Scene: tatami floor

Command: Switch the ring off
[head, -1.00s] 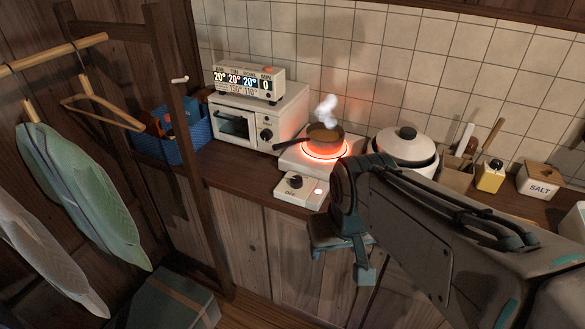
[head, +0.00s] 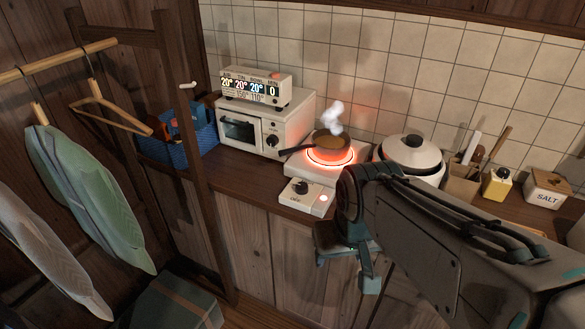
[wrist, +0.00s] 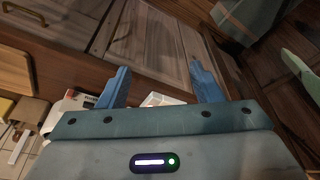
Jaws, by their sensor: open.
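The cooking ring (head: 330,157) glows red on a white hob on the counter. A small dark pan (head: 331,141) with brown contents stands on it, steaming, its handle pointing left. In front is the hob's white control panel with a dark knob (head: 301,187) and a lit reddish light (head: 324,198). The knob's label is too small to read surely. My gripper (head: 346,270) is open and empty, lower right of the panel, in front of the counter's edge. In the wrist view, its blue fingers (wrist: 160,82) are spread apart; a white piece shows partly behind the gripper body.
A white toaster oven (head: 262,124) with a display unit (head: 257,88) on top stands left of the hob. A lidded white pot (head: 411,156) stands close on the right, partly behind my arm. A wooden post and hanging clothes are at left.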

